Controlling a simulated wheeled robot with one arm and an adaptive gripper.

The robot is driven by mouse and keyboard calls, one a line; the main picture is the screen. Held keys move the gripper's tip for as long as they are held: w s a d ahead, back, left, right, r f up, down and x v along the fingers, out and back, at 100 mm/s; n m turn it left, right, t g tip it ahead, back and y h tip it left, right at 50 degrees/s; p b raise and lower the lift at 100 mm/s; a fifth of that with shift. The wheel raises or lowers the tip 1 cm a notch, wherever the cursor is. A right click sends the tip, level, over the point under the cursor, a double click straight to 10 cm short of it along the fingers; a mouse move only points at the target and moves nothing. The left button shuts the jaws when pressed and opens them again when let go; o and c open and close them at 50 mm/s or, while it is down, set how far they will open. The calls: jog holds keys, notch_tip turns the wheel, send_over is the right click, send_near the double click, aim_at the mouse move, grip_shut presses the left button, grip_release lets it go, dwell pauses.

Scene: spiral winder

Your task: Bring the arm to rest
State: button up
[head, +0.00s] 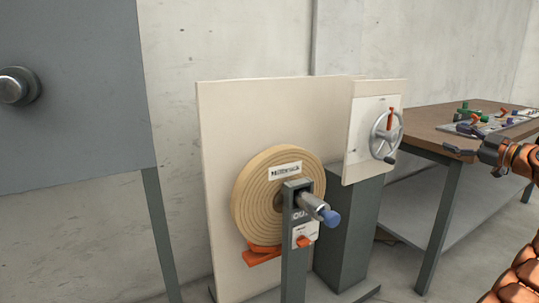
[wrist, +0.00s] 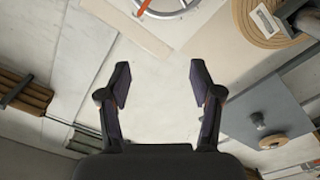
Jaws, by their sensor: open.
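My gripper (head: 460,141) is at the right of the head view, with the copper-coloured arm behind it. It appears in front of the wooden-topped table. In the wrist view my gripper (wrist: 158,84) has its two dark fingers spread wide, with nothing between them. The spiral winder stands mid-view, with a tan coiled roll (head: 253,195) on its pale backboard (head: 222,125). A handwheel (head: 381,138) with a red mark is mounted on the pale panel right of the roll. The handwheel rim (wrist: 165,14) also shows at the top of the wrist view, apart from the fingers.
The wooden-topped table (head: 428,127) at the right bears a tray (head: 485,128) of small coloured parts. A grey panel (head: 75,120) with a round knob (head: 17,86) stands at the left. A metal shaft with a blue end (head: 329,217) sticks out before the roll.

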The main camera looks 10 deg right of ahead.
jog(key=w+a+r+m+g+y+p, duration=0.1)
jog(key=w+a+r+m+g+p, duration=0.2)
jog(key=a+r+p, duration=0.4)
jog(key=w+a+r+m+y+p, duration=0.1)
jog(key=w+a+r+m+p, duration=0.25)
jog(key=w+a+r, duration=0.4)
jog(key=s+a+m+g+p, duration=0.1)
jog(key=s+a+g+p, duration=0.25)
jog(key=a, duration=0.85)
jog(key=s+a+m+g+p, duration=0.25)
jog(key=s+a+p, duration=0.25)
jog(key=a, duration=0.8)
jog(key=s+a+f+g+h+p, duration=0.1)
jog(key=s+a+g+p, duration=0.25)
jog(key=s+a, duration=0.45)
jog(key=s+a+f+g+h+p, duration=0.25)
jog(key=s+p, duration=0.25)
jog(key=s, duration=0.7)
jog(key=s+d+f+m+g+h+p, duration=0.1)
jog(key=s+p, duration=0.3)
jog(key=s, duration=0.9)
jog(key=s+d+f+m+g+h+p, duration=0.1)
jog(key=s+d+f+g+h+p, duration=0.1)
jog(key=s, duration=1.1)
jog(key=shift+s+d+g+h+p, duration=0.3)
jog(key=shift+d+g+h+p, duration=0.2)
jog(key=shift+d+h+p, duration=0.5)
jog(key=shift+a+f, duration=0.1)
jog(key=shift+a, duration=0.05)
